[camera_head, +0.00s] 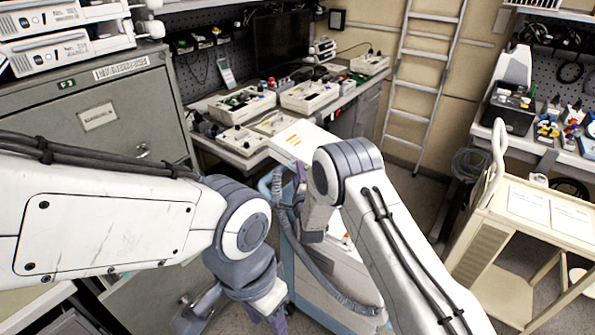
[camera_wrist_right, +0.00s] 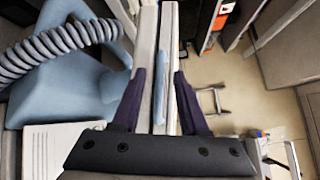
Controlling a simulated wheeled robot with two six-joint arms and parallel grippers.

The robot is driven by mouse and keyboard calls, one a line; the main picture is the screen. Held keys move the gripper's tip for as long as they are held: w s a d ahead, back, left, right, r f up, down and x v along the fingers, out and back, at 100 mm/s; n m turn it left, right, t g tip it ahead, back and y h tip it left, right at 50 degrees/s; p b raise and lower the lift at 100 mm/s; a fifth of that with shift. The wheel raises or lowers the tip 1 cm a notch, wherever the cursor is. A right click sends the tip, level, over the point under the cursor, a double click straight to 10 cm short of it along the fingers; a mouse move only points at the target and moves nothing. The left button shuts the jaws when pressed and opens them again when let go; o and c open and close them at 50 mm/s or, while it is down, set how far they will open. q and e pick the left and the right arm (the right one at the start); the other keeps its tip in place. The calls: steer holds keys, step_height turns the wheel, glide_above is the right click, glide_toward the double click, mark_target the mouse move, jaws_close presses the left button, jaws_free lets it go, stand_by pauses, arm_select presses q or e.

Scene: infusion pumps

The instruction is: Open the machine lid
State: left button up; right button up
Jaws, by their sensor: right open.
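The machine (camera_head: 330,262) is a pale unit on a blue-grey cart, with a ribbed grey hose at its side. Its white top panel (camera_head: 300,140) has orange marks; the right arm partly hides the machine. In the right wrist view, two pale panel edges (camera_wrist_right: 168,55) run side by side with a light-blue strip between them. My right gripper (camera_wrist_right: 160,74) is open, its purple fingers on either side of these edges. Contact cannot be told. In the head view, my arm mostly hides it. My left gripper (camera_head: 279,322) is low at the bottom edge, its fingertips cut off.
The ribbed hose (camera_wrist_right: 55,45) and a blue-grey bracket lie left of the right gripper. A grey cabinet (camera_head: 125,115) stands at left, a bench with several devices (camera_head: 310,95) behind, and a beige cart (camera_head: 480,225) at right. Some floor is clear between machine and beige cart.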

steer(key=shift+w, duration=0.3)
jaws_close()
stand_by(1.3)
